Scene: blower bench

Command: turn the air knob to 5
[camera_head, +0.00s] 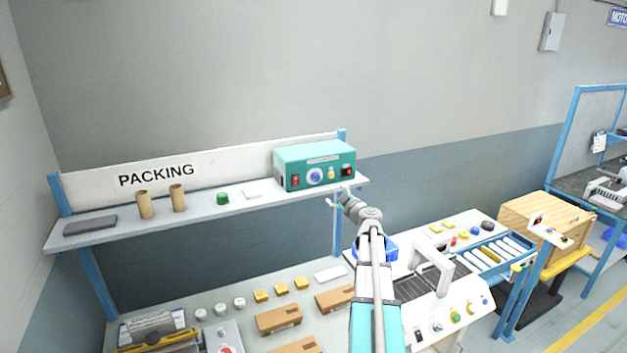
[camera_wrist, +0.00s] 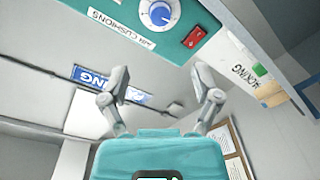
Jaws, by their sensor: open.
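A teal machine (camera_head: 326,156) stands at the right end of the shelf. Its front carries a blue round knob (camera_head: 315,176) on a white dial. The knob also shows at the top edge of the wrist view (camera_wrist: 160,13), partly cut off, near an "AIR CUSHIONS" label (camera_wrist: 121,28). The dial's numbers and the setting are too small to read. My gripper (camera_head: 338,197) is below and in front of the machine's right part. In the wrist view its fingers (camera_wrist: 160,72) are spread and empty, apart from the knob.
A red switch (camera_head: 295,181) sits left of the knob; a yellow button (camera_head: 331,174) and a red button (camera_head: 347,171) sit right of it. The shelf (camera_head: 100,232) also holds two cardboard tubes (camera_head: 145,204) and a green item (camera_head: 223,198). Boxes (camera_head: 279,319) lie on the bench below.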

